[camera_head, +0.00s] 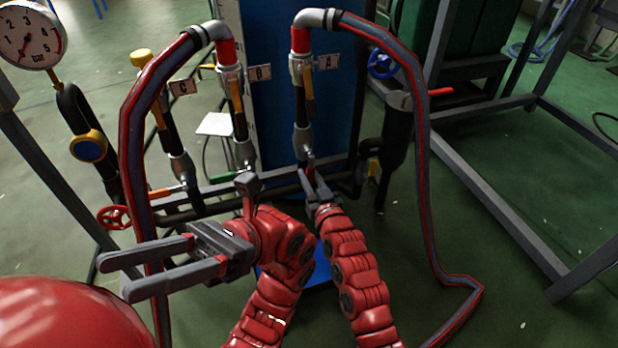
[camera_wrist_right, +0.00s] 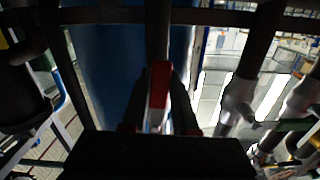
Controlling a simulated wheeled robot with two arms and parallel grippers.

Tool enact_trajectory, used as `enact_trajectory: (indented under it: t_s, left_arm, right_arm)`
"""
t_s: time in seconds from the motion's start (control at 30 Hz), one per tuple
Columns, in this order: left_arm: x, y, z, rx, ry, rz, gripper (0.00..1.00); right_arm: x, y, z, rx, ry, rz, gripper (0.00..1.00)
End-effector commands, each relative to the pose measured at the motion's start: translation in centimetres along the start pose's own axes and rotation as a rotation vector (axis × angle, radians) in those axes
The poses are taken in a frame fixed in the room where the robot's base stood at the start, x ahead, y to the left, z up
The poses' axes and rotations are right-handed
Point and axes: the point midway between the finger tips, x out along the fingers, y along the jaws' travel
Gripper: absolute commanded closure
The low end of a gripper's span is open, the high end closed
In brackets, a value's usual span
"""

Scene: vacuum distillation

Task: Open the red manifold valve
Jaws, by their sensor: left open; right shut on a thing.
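The red valve handle (camera_head: 310,157) sits low on the vertical manifold pipe under the tag marked A, mostly hidden by my right gripper (camera_head: 314,183). In the right wrist view the red handle (camera_wrist_right: 159,84) stands upright between the fingers of my right gripper (camera_wrist_right: 160,112), which is shut on it. My left gripper (camera_head: 150,268) is open and empty. Its fingers point left, in front of the manifold and away from the red handle.
A red handwheel (camera_head: 113,217) is near my left gripper. A blue handwheel (camera_head: 381,65), a green-handled valve (camera_head: 222,178) and a pressure gauge (camera_head: 31,35) are around the manifold. Hoses (camera_head: 424,170) loop down both sides. A grey metal frame (camera_head: 500,205) stands at right.

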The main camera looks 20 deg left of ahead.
Motion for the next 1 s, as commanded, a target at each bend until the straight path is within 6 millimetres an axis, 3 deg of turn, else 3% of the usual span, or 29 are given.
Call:
enact_trajectory:
  t_s: [0.33, 0.37, 0.5, 0.83, 1.0]
  left_arm:
    - [0.0, 0.0, 0.0, 0.000, 0.001, -0.001, 0.50]
    - [0.0, 0.0, 0.0, 0.000, 0.001, -0.001, 0.50]
    - [0.0, 0.0, 0.0, 0.000, 0.000, -0.001, 0.50]
    - [-0.1, 0.1, 0.1, 0.002, -0.010, 0.005, 0.50]
    - [-1.8, 0.6, 1.3, 0.024, -0.122, 0.064, 0.50]
  right_arm:
    - [0.0, 0.1, -0.1, -0.002, 0.001, 0.001, 1.00]
    - [0.0, 0.1, -0.1, -0.002, 0.001, 0.001, 0.67]
    - [0.0, 0.0, 0.0, -0.001, 0.000, 0.000, 0.43]
    - [-0.1, 0.0, 0.0, -0.001, -0.001, 0.000, 0.43]
    - [-1.1, 0.0, 0.0, -0.001, -0.003, 0.001, 0.43]
